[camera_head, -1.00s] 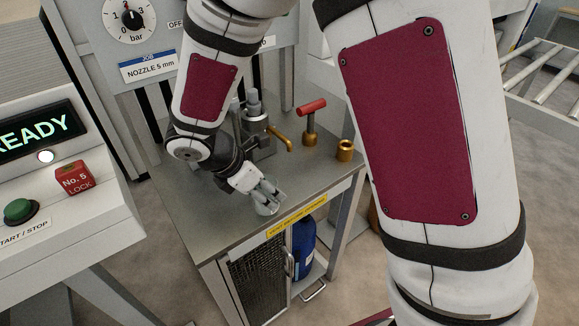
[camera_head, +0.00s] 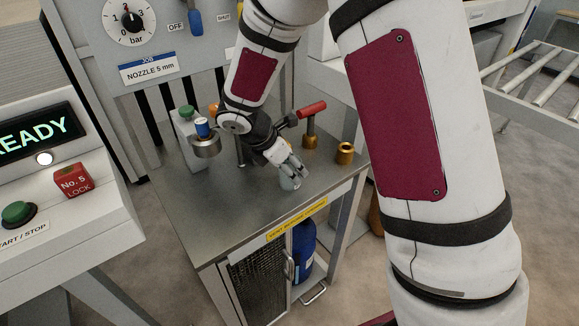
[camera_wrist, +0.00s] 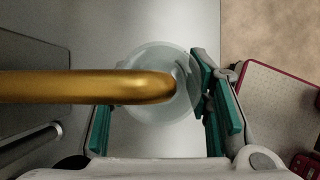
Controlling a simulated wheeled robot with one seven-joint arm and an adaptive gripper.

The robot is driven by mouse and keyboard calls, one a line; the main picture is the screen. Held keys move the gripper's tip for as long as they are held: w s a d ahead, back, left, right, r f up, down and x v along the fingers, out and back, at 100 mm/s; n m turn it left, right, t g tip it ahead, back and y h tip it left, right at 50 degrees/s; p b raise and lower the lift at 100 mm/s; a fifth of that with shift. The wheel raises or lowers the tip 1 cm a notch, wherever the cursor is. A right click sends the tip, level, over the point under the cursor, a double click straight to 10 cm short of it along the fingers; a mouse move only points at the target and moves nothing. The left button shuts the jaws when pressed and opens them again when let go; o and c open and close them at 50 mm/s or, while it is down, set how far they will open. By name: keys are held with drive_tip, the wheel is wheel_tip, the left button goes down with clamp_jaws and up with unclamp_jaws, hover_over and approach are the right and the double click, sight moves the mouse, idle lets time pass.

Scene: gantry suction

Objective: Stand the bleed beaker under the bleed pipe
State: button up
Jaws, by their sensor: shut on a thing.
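The clear bleed beaker (camera_head: 288,184) is in my gripper (camera_head: 295,172), over the right part of the metal bench top in the head view. In the wrist view my gripper (camera_wrist: 160,122) has its green pads on either side of the round beaker (camera_wrist: 150,56). The brass bleed pipe (camera_wrist: 90,86) crosses from the left above the beaker, and its end overlaps the beaker's mouth as seen from the wrist. My arm hides the pipe in the head view. I cannot tell whether the beaker's base touches the bench.
A red-handled brass tool (camera_head: 311,120) and a brass cup-like part (camera_head: 345,153) stand to the right on the bench top (camera_head: 225,215). A metal pot (camera_head: 204,146) stands to the left. The front middle of the bench is clear. A blue cylinder (camera_head: 304,245) is below.

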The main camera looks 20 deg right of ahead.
drive_tip(key=shift+f, duration=0.15)
drive_tip(key=o, duration=1.2)
